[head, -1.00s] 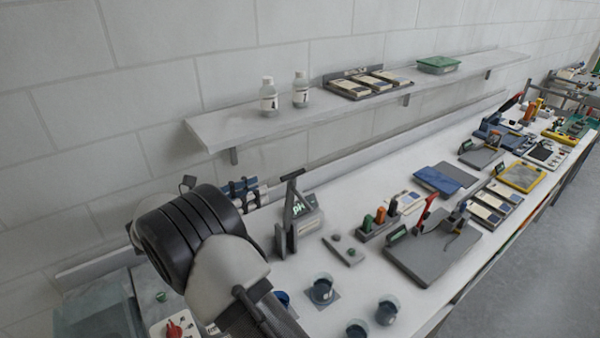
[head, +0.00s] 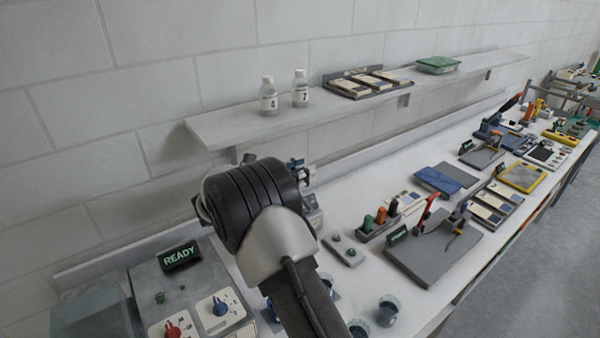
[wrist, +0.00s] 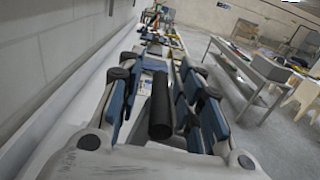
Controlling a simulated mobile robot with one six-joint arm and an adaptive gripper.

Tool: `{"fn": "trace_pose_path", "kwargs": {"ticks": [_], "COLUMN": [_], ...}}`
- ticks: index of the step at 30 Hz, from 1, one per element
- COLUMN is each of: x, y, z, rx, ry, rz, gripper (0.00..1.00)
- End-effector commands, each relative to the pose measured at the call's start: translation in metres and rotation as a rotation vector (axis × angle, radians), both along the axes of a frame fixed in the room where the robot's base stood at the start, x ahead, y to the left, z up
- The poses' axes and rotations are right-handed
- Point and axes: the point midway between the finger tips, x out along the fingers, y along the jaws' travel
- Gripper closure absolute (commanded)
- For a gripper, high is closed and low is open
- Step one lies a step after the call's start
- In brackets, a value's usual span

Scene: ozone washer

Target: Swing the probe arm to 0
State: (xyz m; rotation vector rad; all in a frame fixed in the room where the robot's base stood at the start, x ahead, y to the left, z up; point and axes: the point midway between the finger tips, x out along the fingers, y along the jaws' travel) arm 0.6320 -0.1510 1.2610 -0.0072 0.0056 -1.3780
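In the wrist view my gripper (wrist: 160,108) has its blue-padded fingers spread to left and right. A black cylindrical bar (wrist: 160,104) lies between them, with a visible gap on the left; it looks like the handle of the probe arm, and contact is not clear. In the head view my own arm hides most of the probe stand and its arm. Only a grey part of the pH meter (head: 312,214) shows beside my wrist. A small part of my gripper (head: 300,170) shows behind the wrist. The probe arm's angle and any 0 mark are hidden.
A washer panel with a READY display (head: 180,256), a red knob (head: 172,329) and a blue knob (head: 220,307) is at lower left. A wall shelf (head: 225,127) with bottles runs above the bench. Small beakers (head: 387,310) and a grey two-button box (head: 344,249) stand close right.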

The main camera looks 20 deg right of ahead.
Motion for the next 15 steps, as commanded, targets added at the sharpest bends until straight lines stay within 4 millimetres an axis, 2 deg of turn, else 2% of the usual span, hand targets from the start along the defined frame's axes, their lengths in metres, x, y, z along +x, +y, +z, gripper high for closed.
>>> {"fn": "trace_pose_path", "kwargs": {"ticks": [4, 15], "x": [0.0001, 0.0], "y": [0.0001, 0.0003], "z": [0.0002, 0.0], "rx": [0.0, 0.0], "ry": [0.0, 0.0], "rz": [0.0, 0.0], "gripper": [0.68, 0.93]}}
